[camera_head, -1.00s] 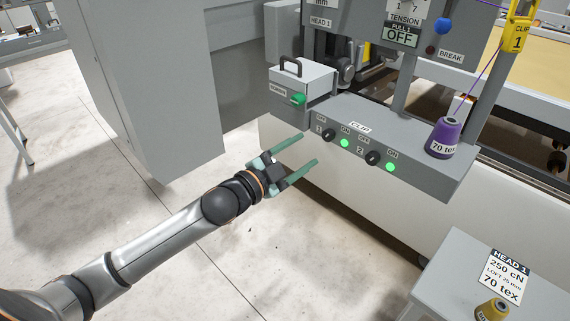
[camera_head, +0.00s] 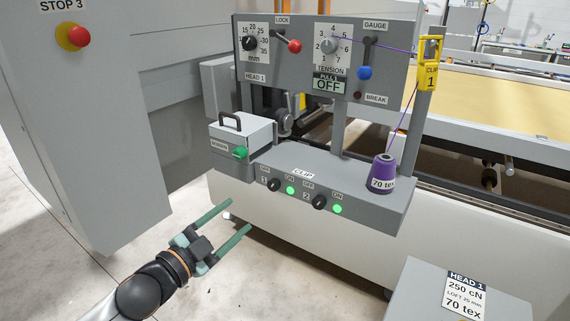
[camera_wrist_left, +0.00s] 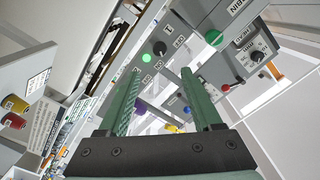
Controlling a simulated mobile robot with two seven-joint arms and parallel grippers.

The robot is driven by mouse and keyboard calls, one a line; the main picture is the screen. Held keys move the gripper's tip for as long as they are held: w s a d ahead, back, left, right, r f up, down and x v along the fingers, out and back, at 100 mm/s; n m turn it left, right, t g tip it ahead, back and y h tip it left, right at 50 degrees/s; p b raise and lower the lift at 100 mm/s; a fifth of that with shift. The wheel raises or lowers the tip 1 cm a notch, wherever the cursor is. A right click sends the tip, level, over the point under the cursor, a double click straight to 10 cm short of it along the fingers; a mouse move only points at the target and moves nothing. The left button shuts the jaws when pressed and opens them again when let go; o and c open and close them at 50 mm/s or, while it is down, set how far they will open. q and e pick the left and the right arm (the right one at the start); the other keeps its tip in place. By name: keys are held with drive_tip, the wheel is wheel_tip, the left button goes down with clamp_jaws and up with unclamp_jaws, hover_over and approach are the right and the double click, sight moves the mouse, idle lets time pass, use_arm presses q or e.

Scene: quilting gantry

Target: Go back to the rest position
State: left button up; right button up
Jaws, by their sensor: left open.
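My left gripper (camera_head: 236,220) is open and empty, with two green fingers apart. In the head view it is low and left, in front of and below the grey clip panel (camera_head: 350,212), touching nothing. In the left wrist view its fingers (camera_wrist_left: 165,95) frame the machine, and nothing is between them. My right gripper is not in view.
The clip panel has two black knobs beside lit green lamps and carries a purple thread cone (camera_head: 381,174). Above is a control board (camera_head: 290,72). A grey cabinet with a red stop button (camera_head: 78,37) stands left. A labelled grey stand (camera_head: 415,285) is lower right.

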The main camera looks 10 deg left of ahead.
use_arm(q)
drive_tip(key=s+d+f+n+g+y, duration=0.1)
drive_tip(key=s+f+n, duration=0.15)
drive_tip(key=f, duration=0.45)
drive_tip(key=s+f+n+g+y+p, duration=0.1)
drive_tip(key=s+f+n+g, duration=0.1)
drive_tip(key=s+f, duration=0.3)
drive_tip(key=s+d+f+n+g+y, duration=0.1)
drive_tip(key=s+f+n, duration=0.1)
drive_tip(key=f, duration=0.6)
drive_tip(key=s+d+f+n+g, duration=0.3)
drive_tip(key=s+f+n, duration=0.1)
drive_tip(key=s+f, duration=0.7)
drive_tip(key=shift+s+d+n+g+y+p, duration=0.3)
drive_tip(key=shift+s+d+n+y+p, duration=0.1)
drive_tip(key=shift+s, duration=0.6)
drive_tip(key=shift+f, duration=0.1)
